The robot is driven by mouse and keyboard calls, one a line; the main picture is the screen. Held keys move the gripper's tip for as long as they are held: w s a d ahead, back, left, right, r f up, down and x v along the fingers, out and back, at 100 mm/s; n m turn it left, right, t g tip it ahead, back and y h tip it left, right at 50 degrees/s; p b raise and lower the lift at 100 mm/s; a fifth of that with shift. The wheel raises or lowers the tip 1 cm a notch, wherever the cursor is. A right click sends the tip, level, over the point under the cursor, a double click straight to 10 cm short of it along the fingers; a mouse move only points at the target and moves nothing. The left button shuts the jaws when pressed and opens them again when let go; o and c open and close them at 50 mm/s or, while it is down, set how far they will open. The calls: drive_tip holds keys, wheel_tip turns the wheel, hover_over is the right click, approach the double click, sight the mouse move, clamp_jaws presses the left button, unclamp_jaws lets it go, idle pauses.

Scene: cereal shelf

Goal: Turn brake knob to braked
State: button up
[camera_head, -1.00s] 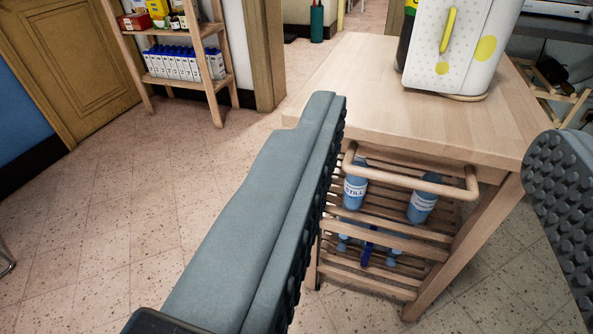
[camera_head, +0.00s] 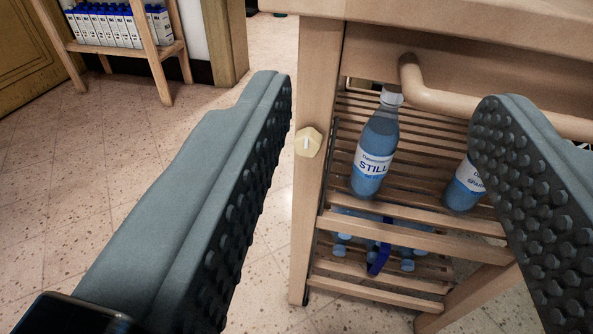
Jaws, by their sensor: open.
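The brake knob (camera_head: 308,142) is a small cream, many-sided knob with a light line on its face. It sits on the near left leg of a wooden trolley (camera_head: 316,205). My gripper (camera_head: 385,95) is open, with its grey, studded fingers wide apart and nothing held. In the picture the knob lies between the fingers, just right of the left finger's tip. It appears beyond the fingers and apart from them. I cannot tell from the knob's face whether it is set to braked.
A wooden towel bar (camera_head: 460,100) sticks out at the trolley's upper right. Blue water bottles (camera_head: 375,150) stand on its slatted shelf, with more bottles below (camera_head: 380,250). A wooden shelf (camera_head: 150,55) with cartons stands at the back left. The tiled floor (camera_head: 100,160) at left is clear.

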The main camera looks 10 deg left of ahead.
drive_tip(key=a+f+n+h, duration=0.1)
drive_tip(key=a+f, duration=0.1)
drive_tip(key=f, duration=0.5)
drive_tip(key=a+f, duration=0.3)
drive_tip(key=f, duration=0.5)
approach(306, 149)
drive_tip(key=w, duration=0.9)
drive_tip(key=shift+w+f, duration=0.1)
drive_tip(key=shift+w, duration=0.15)
drive_tip(key=c, duration=1)
